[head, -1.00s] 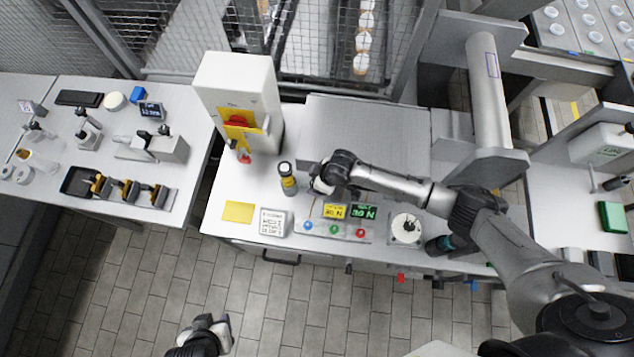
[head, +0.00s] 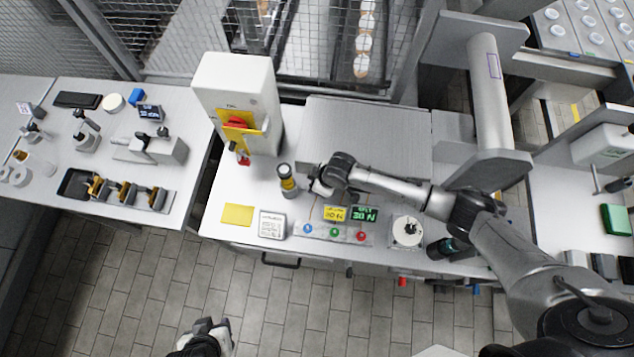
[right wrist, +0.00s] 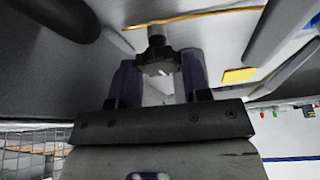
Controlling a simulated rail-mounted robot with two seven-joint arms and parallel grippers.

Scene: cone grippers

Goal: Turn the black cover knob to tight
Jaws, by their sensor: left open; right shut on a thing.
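The black cover knob (right wrist: 157,60) shows in the right wrist view as a dark lobed knob on a short stem. My right gripper (right wrist: 158,72) is shut on it, one finger on each side. In the head view my right gripper (head: 318,188) is at the left front corner of the large grey cover (head: 365,130), and it hides the knob there. Any tight mark near the knob cannot be made out. My left gripper (head: 222,330) is open and empty over the floor at the bottom of the head view.
A yellow display (head: 334,213), a green display (head: 364,214) and coloured buttons (head: 334,232) lie in front.

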